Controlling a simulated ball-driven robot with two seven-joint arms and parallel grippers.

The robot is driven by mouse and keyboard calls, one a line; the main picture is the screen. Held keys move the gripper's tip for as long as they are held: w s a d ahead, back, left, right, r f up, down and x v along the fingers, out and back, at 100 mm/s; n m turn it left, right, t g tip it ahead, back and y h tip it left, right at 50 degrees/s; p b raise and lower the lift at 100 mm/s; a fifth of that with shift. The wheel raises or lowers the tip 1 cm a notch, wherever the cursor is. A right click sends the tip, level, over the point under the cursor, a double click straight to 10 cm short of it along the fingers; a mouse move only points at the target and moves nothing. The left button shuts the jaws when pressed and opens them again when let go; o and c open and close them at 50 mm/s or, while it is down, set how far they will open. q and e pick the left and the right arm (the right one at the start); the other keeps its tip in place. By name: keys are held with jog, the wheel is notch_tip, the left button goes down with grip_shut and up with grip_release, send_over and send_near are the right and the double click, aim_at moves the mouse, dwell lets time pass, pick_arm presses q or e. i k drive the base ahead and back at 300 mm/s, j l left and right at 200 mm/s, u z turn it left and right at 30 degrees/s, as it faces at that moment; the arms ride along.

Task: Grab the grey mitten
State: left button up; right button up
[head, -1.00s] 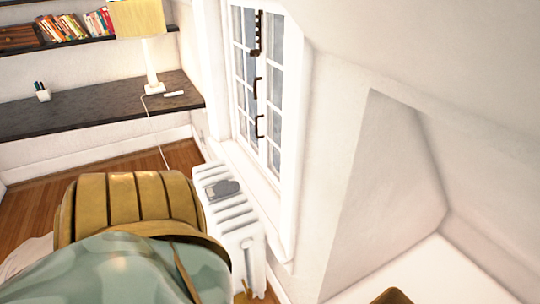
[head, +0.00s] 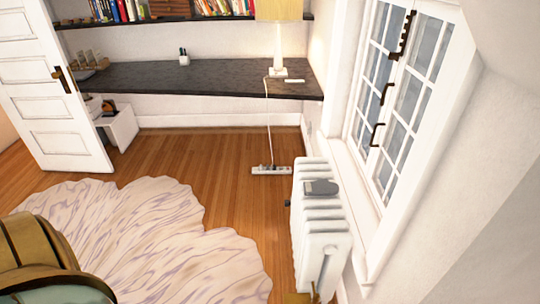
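The grey mitten (head: 321,187) lies flat on top of the white radiator (head: 319,228), towards its far end, below the window. It looks small and dark grey from here.
A tan and green armchair (head: 38,250) is at the lower left, by a pale rug (head: 150,235). A power strip (head: 271,170) lies on the wood floor beyond the radiator. A dark desk (head: 190,80) with a lamp (head: 278,40) spans the back. A white door (head: 55,85) stands at left.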

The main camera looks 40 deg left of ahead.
aim_at(322, 187)
jog(key=u, duration=0.7)
jog(key=j+u, duration=0.3)
jog(key=i+j+u, duration=0.15)
jog(key=u, duration=0.2)
jog(key=i+j+u, duration=0.3)
jog(key=j, duration=0.25)
jog(key=i+j+u, duration=0.3)
jog(key=i, duration=0.25)
jog(key=i+z, duration=0.25)
jog(key=z, duration=0.2)
jog(key=i+z, duration=0.3)
jog(key=z, duration=0.15)
jog(key=i+j+z, duration=0.2)
jog(key=z, duration=0.2)
jog(key=i, duration=0.05)
